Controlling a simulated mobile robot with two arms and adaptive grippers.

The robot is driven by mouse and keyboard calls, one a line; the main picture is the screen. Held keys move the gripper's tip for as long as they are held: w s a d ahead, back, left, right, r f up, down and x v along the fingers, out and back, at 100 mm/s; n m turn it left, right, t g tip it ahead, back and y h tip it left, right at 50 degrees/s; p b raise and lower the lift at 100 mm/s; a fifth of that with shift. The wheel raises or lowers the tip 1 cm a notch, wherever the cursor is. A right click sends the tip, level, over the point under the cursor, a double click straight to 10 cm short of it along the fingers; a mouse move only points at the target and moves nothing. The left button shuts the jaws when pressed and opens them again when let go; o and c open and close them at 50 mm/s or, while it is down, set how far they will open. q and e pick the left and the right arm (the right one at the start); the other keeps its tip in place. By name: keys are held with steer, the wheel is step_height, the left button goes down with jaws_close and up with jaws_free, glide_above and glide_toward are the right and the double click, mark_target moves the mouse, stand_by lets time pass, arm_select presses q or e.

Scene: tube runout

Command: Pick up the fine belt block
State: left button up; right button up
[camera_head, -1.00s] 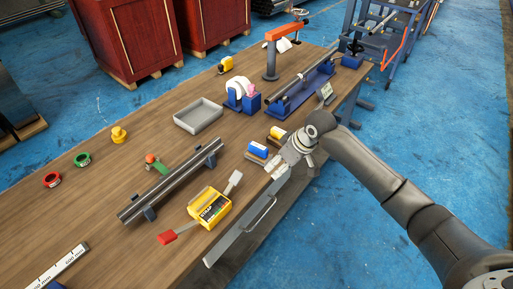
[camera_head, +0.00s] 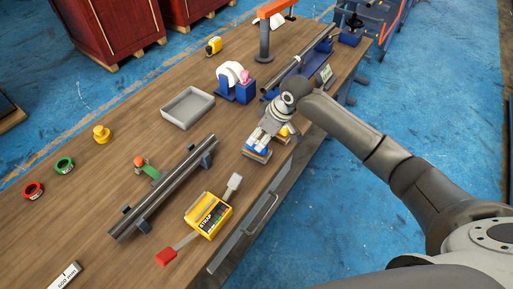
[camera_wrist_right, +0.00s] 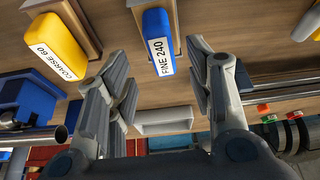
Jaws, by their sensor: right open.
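The fine belt block is blue with a white label reading "FINE 240" (camera_wrist_right: 157,30) in the right wrist view. It sits on a small wooden holder. In the head view the blue block (camera_head: 257,149) is near the table's front edge, partly hidden by my right gripper. My right gripper (camera_head: 261,139) is open above it. In the right wrist view the open fingers (camera_wrist_right: 158,78) lie on either side of the block's line, with a gap on each side and nothing held. My left gripper is not in view.
A yellow "COARSE 60" block (camera_wrist_right: 54,45) stands beside the fine one. Bare wood lies left of the blocks.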

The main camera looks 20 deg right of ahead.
mark_target(257, 142)
steer(key=p+x, duration=0.1)
steer(key=x, duration=0.2)
steer(key=shift+s+a+f, duration=0.1)
steer(key=shift+a+f, duration=0.05)
steer(key=shift+f, duration=0.65)
steer(key=shift+c, duration=0.9)
steer(key=c, duration=0.5)
jaws_close()
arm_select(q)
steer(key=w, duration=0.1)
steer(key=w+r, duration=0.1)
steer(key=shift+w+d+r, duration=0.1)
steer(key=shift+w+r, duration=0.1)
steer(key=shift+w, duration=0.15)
